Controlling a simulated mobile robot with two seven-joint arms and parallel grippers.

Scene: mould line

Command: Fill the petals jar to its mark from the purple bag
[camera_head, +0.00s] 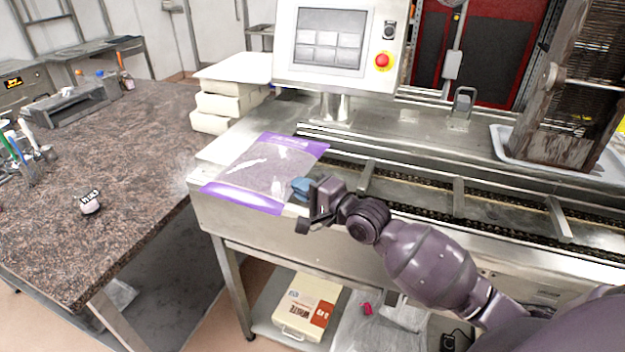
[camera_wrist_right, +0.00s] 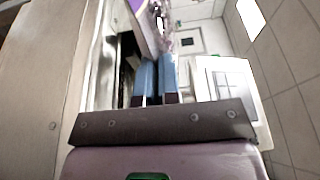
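The purple bag (camera_head: 262,165), clear with purple bands at both ends and pale contents, lies flat on the left end of the steel line. My right gripper (camera_head: 300,187) is at the bag's right edge. Its blue fingers (camera_wrist_right: 157,75) are close together in the right wrist view, and the bag's plastic (camera_wrist_right: 150,32) meets their tips. They look shut on that edge, though the contact is partly hidden. A small jar (camera_head: 90,203) with a black-and-white label stands on the brown stone table; I cannot read the label or see a mark. My left gripper is not in view.
A control panel (camera_head: 330,42) with a red stop button stands behind the bag. White stacked boxes (camera_head: 222,100) are at its back left. The line's channel (camera_head: 410,185) runs right. Tools stand at the stone table's (camera_head: 130,150) left edge; its middle is clear.

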